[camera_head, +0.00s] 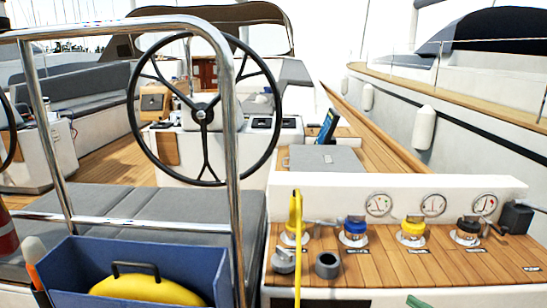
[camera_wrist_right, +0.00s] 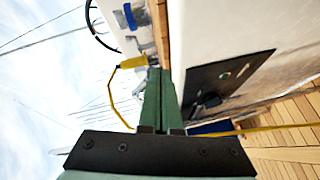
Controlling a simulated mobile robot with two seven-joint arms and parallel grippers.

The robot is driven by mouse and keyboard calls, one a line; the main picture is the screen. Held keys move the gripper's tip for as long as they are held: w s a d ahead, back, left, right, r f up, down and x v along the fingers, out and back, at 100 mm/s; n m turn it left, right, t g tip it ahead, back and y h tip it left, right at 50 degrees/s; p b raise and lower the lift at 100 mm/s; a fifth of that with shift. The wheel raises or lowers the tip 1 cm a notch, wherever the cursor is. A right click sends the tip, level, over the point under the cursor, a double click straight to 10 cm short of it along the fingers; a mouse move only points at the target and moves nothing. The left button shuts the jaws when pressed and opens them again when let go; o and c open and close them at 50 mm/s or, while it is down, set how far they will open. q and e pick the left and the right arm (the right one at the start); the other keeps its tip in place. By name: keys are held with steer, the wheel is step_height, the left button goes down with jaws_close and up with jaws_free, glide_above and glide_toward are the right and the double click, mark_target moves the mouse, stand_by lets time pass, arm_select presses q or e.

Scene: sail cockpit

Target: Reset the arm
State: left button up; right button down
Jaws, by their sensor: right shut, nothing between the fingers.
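My right gripper (camera_wrist_right: 158,75) shows in the right wrist view as two dark green fingers lying side by side. They are shut with nothing between them. A yellow piece (camera_wrist_right: 133,62) with a thin yellow cord shows just left of the fingertips; I cannot tell whether it touches them. In the head view I cannot make out the right gripper clearly; only a small green bit shows at the bottom edge. My left gripper is not in view.
A wooden console (camera_head: 381,262) carries several winch-like knobs, gauges and a yellow handle (camera_head: 295,215). A steel rail (camera_head: 232,150) and steering wheel (camera_head: 203,113) stand left. A blue bin (camera_head: 75,258) holds a yellow item. In the wrist view, a dark panel (camera_wrist_right: 238,72) lies right of the fingers.

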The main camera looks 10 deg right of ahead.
steer(key=s+a+f+m+g+h, duration=0.1)
steer(key=s+a+f+m+g, duration=0.1)
steer(key=s+a+f+m, duration=0.5)
steer(key=s+a+f+m+g+h, duration=0.15)
steer(key=a+f, duration=0.45)
steer(key=a, duration=0.6)
steer(key=s+a+m+g+y, duration=0.25)
steer(key=s+a+m, duration=0.5)
steer(key=a, duration=0.65)
arm_select(q)
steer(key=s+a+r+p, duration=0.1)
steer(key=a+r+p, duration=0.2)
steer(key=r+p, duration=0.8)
steer(key=p, duration=0.3)
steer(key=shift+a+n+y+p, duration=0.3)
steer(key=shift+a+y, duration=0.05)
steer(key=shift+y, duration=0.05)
arm_select(e)
steer(key=s+d+r+h, duration=0.1)
steer(key=s+d+r, duration=0.1)
steer(key=r, duration=0.8)
steer(key=shift+s+r+g+h, duration=0.3)
steer(key=shift+s+h, duration=0.1)
steer(key=shift+s, duration=0.5)
steer(key=shift+d, duration=0.1)
